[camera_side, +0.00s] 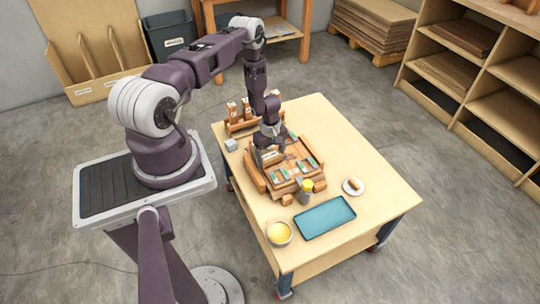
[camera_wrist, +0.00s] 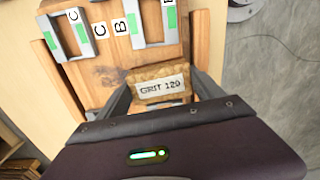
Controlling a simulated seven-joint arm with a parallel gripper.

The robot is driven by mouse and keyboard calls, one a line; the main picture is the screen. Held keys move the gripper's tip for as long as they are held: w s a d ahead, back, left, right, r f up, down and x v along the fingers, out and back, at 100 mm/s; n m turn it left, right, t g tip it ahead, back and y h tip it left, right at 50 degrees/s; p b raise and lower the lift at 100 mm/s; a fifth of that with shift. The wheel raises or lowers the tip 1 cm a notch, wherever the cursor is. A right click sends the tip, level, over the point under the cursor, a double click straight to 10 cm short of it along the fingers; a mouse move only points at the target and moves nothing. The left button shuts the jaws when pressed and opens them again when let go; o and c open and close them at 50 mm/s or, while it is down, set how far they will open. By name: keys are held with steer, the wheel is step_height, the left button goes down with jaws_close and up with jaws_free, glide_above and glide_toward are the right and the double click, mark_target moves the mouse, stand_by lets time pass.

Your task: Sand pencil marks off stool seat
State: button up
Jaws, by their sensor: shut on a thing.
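My gripper (camera_wrist: 160,92) is shut on a sanding block (camera_wrist: 158,77) labelled "GRIT 120"; its two fingers stand at the block's left and right sides. In the side view my gripper (camera_side: 268,152) is low over the back left part of the wooden work on the table. A brown wooden panel (camera_wrist: 108,76), which looks like the stool seat, lies under the block in the wrist view. I cannot tell whether the block touches it. A dark patch shows on the panel left of the block. No pencil marks can be made out; the block and gripper hide part of the wood.
Grey frames with green strips (camera_wrist: 85,38) and letter labels stand on the panel. On the table (camera_side: 375,210) are a yellow-topped can (camera_side: 307,187), a teal tray (camera_side: 325,218), a yellow-filled bowl (camera_side: 279,234), a saucer (camera_side: 359,190) and a rack (camera_side: 238,127).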

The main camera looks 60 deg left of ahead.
mark_target(299, 151)
steer(key=w, duration=0.5)
steer(key=shift+r, duration=0.1)
steer(key=shift+w, duration=3.75)
steer(key=shift+w+a+r, duration=0.1)
steer(key=shift+w+r, duration=0.05)
steer(key=shift+r, duration=0.05)
step_height(299, 151, up, 7)
steer(key=shift+r, duration=0.15)
